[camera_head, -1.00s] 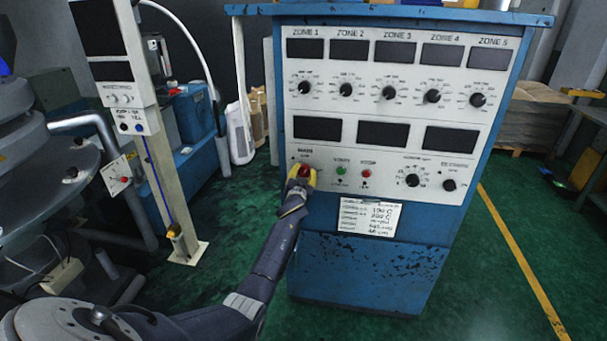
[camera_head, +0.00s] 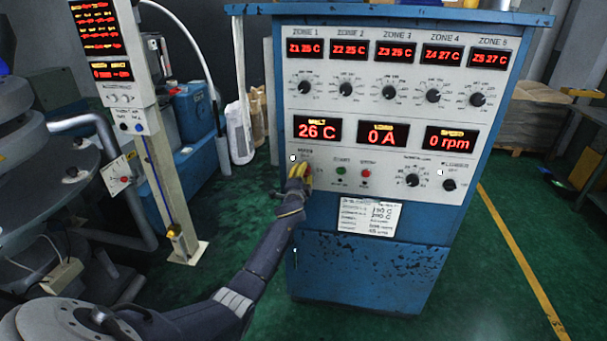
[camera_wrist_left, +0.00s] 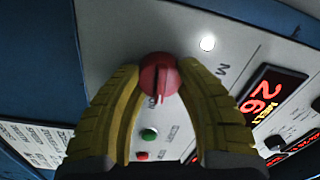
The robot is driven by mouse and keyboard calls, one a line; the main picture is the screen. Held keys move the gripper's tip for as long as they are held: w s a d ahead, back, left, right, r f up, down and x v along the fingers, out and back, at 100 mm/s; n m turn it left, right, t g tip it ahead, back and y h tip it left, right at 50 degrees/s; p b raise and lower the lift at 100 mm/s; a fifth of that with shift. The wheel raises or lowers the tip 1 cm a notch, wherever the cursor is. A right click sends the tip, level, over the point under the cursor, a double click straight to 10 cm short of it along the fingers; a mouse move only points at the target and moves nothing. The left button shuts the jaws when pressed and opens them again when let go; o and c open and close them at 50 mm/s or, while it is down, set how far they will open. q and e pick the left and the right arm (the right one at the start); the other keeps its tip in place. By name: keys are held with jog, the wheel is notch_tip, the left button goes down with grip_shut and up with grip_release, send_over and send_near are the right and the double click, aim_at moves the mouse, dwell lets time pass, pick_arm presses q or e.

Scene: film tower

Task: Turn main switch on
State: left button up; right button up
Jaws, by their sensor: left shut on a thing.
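The main switch is a red rotary knob on the panel's lower left; it shows in the left wrist view (camera_wrist_left: 159,78). My left gripper (camera_head: 301,173) has its yellow fingers closed around the knob, one on each side, and in the left wrist view the fingertips (camera_wrist_left: 160,75) flank it. In the head view the fingers mostly hide the knob. A white lamp (camera_head: 293,157) beside the switch is lit, also seen in the wrist view (camera_wrist_left: 207,43). The cabinet displays glow red, such as the melt display (camera_head: 317,130) reading 26 C. My right gripper is not in view.
The blue control cabinet (camera_head: 365,265) carries a row of zone dials, a green button (camera_head: 341,170) and a red button (camera_head: 366,172) right of the switch. A display post (camera_head: 172,190) stands at left, its screen lit. Green floor is open to the right.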

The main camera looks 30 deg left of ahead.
pick_arm(q)
jog(key=shift+r+m, duration=0.1)
jog(key=shift+m, duration=0.5)
jog(key=shift+d+m, duration=0.1)
jog(key=shift+m, duration=0.2)
jog(key=o, duration=1.3)
jog(key=shift+v, duration=5.95)
